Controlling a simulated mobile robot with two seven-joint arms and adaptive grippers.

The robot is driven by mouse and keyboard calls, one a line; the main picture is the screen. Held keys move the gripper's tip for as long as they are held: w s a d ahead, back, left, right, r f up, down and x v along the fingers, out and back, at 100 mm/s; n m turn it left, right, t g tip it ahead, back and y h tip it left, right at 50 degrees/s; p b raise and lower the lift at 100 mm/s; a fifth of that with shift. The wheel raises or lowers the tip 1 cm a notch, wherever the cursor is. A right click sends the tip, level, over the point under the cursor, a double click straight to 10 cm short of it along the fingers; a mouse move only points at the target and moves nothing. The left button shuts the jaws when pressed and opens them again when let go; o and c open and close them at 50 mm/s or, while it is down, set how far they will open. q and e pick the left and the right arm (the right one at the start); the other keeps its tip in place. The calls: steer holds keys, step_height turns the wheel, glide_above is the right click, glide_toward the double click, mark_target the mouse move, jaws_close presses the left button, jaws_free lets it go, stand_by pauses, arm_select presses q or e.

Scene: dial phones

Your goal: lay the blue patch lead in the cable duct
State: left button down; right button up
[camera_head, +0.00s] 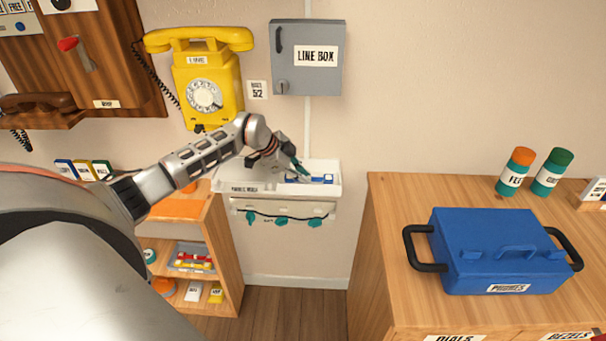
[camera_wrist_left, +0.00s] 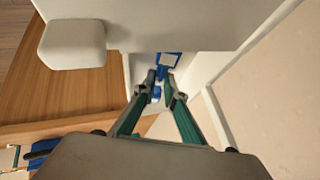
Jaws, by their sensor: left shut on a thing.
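A white open-topped trough (camera_head: 228,187), which looks like the cable duct, is fixed to the wall below the grey line box. My left gripper (camera_head: 303,173) reaches down into its right part. Blue pieces of the patch lead (camera_head: 318,180) show at the fingertips, inside the trough's outline. In the left wrist view, the fingers (camera_wrist_left: 163,80) are close together on the blue lead (camera_wrist_left: 169,62), with blue showing beyond and beside the tips. The fingers hide part of the lead, and I cannot tell whether it touches the trough's floor. My right gripper is not in view.
A rail (camera_head: 300,208) with teal clips and a dark cable hangs under the trough. A yellow dial phone (camera_head: 205,80) and the line box (camera_head: 308,58) are above. A blue case (camera_head: 497,250) sits on the right cabinet; a wooden shelf (camera_head: 225,250) stands lower left.

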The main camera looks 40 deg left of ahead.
arm_select(q)
steer(key=shift+f, duration=0.25)
steer(key=c, duration=2)
jaws_free()
steer(key=v, duration=1.2)
steer(key=shift+r, duration=0.1)
steer(key=shift+d, duration=0.1)
